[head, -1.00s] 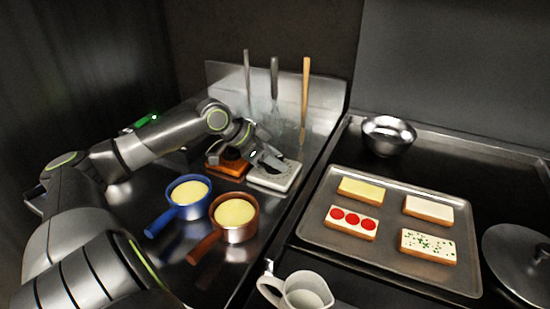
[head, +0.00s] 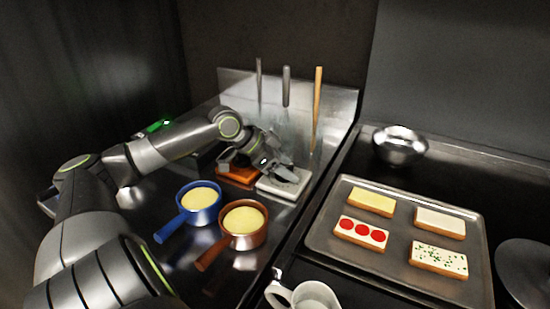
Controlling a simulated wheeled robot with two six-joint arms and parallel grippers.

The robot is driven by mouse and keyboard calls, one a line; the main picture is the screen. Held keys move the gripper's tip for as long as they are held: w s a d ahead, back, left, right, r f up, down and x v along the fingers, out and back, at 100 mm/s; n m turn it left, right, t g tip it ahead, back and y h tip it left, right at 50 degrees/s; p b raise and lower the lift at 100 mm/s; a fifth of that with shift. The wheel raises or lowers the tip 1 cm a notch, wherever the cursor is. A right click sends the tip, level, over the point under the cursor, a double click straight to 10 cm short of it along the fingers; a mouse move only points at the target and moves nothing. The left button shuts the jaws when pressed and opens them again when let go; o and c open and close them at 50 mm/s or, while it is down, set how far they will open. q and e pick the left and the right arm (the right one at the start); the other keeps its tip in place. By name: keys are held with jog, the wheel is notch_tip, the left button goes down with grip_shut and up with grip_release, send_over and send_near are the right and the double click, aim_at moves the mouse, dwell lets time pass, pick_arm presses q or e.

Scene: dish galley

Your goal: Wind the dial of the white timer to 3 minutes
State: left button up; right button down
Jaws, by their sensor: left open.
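The white timer (head: 296,187) is a flat pale block on the steel counter, below the hanging utensils. My left gripper (head: 276,172) is over it, with its fingers apart. The gripper covers much of the timer's top, so I cannot read the dial or tell whether a finger touches it. An orange-brown block of similar shape (head: 236,178) lies directly left of the white timer, partly under the gripper. My right gripper is out of view.
A blue pan (head: 184,215) and a brown pan (head: 232,241), both with yellow contents, stand in front of the timers. To the right are a tray (head: 335,248) of topped bread slices, a steel bowl (head: 400,146), a lidded pot (head: 525,272) and a white jug (head: 300,297).

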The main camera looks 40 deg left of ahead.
aim_at(285, 166)
pick_arm(q)
jog(key=shift+s+a+r, duration=0.25)
jog(key=shift+s+r, duration=0.05)
jog(key=p+v, duration=0.2)
jog(key=v, duration=0.1)
jog(key=shift+s+r, duration=0.1)
jog(key=shift+r, duration=0.15)
jog(key=shift+p+v, duration=0.75)
jog(key=p+v, duration=1.1)
jog(key=p, duration=0.8)
jog(key=shift+r, duration=0.15)
jog(key=shift+s, duration=0.15)
